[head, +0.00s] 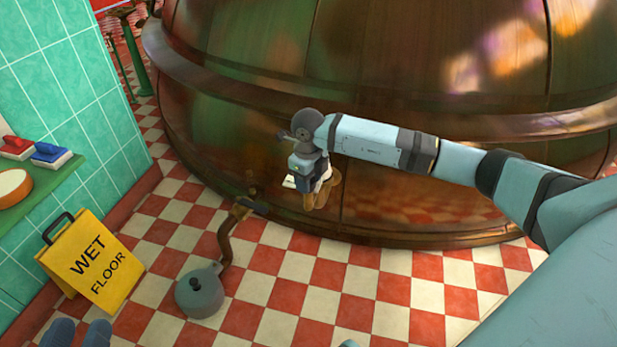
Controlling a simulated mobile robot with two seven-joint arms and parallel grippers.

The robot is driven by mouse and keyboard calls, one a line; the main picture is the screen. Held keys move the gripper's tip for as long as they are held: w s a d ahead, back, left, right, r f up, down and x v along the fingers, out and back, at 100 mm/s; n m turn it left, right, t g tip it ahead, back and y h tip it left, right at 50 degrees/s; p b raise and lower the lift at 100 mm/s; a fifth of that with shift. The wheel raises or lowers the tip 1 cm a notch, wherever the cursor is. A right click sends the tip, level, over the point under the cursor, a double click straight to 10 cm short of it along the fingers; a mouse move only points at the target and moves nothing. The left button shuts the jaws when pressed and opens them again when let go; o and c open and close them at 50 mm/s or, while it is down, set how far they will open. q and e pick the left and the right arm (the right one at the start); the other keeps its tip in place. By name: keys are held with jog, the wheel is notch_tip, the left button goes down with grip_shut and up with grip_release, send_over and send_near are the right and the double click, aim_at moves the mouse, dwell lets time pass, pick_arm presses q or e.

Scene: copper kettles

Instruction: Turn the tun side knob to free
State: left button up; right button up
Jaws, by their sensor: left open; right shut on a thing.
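The big copper tun (230,120) fills the top and right of the head view, with a thick rounded band around its side. My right arm reaches in from the right, and my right gripper (312,188) is down at the tun's lower wall. It is shut on the tun side knob, which is mostly hidden by the gripper, so its setting cannot be read.
A bent brown pipe (225,243) leads from near the tun's base to a round grey vessel (200,293) on the checkered floor. A yellow wet floor sign (92,262) stands at the left. A green shelf (45,190) holds brushes. Floor at front centre is clear.

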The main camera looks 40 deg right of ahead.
jog(key=n, duration=0.1)
jog(key=n+p, duration=0.1)
jog(key=shift+r+n, duration=0.2)
jog(key=shift+n, duration=0.1)
jog(key=n+p, duration=0.1)
jog(key=n, duration=0.2)
jog(key=shift+p, duration=0.3)
pick_arm(q)
jog(key=shift+s+d+f+n+g+y+p, duration=0.2)
jog(key=shift+s+d+n+g, duration=0.1)
jog(key=shift+s+n, duration=0.3)
jog(key=shift+s+d+f+n+g+y+p, duration=0.15)
jog(key=shift+s+d+n+g, duration=0.15)
jog(key=shift+s+n, duration=0.25)
pick_arm(e)
jog(key=shift+f+n, duration=0.15)
jog(key=shift+n, duration=1.25)
pick_arm(q)
jog(key=shift+w+r, duration=0.25)
jog(key=shift+r, duration=0.2)
pick_arm(e)
jog(key=o, duration=0.9)
